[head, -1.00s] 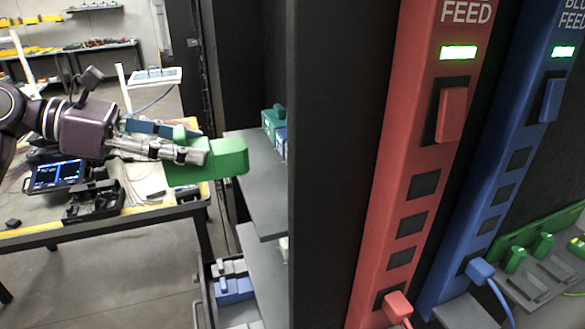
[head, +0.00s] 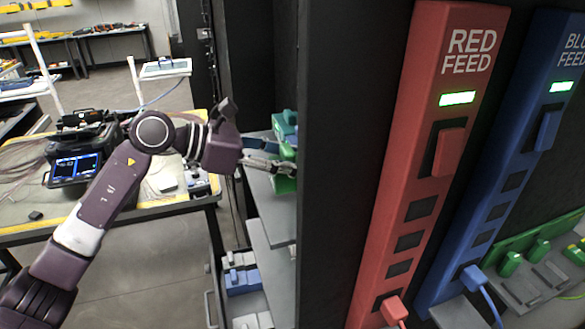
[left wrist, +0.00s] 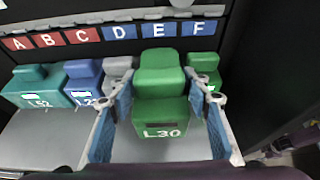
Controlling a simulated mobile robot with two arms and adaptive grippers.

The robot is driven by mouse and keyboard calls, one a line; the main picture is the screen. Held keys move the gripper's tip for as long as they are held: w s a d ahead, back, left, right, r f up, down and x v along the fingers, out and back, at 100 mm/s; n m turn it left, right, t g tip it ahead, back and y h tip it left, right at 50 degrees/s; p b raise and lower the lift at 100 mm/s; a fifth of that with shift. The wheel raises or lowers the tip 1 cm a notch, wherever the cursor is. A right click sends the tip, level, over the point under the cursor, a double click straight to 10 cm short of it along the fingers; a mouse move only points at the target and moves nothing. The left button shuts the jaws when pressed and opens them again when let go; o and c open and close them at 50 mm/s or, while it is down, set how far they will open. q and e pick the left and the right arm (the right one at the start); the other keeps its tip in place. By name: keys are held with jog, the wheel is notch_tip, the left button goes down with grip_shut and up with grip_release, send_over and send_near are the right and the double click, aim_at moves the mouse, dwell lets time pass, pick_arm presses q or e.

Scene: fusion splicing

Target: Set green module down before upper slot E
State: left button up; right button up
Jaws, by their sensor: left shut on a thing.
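The green module (left wrist: 160,115), marked L30, is between the blue-padded fingers of my left gripper (left wrist: 163,92) in the left wrist view. The gripper is shut on it from both sides. The module is in line with the blue E label (left wrist: 153,30) on the strip behind it, above the grey shelf (left wrist: 50,138). I cannot tell whether its base touches the shelf. In the head view, my left gripper (head: 270,164) reaches into the cabinet at the upper shelf, and the module (head: 283,181) is mostly hidden. My right gripper is not in view.
A teal module (left wrist: 37,88), a blue module (left wrist: 84,82) and a grey one (left wrist: 117,72) stand left of the held module. Another green module (left wrist: 204,68) stands close on its right, below F. The dark cabinet wall (head: 335,170) is close on the right.

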pick_arm(q)
notch_tip(320, 180, down, 2)
jog(key=shift+f+p, duration=0.25)
jog(key=shift+p, duration=0.35)
jog(key=shift+d+f+p, duration=0.2)
jog(key=shift+d+p, duration=0.05)
jog(key=shift+p, duration=0.15)
jog(key=shift+w+f, duration=0.1)
jog(key=shift+f, duration=0.35)
jog(key=o, duration=1.3)
jog(key=shift+o, duration=0.2)
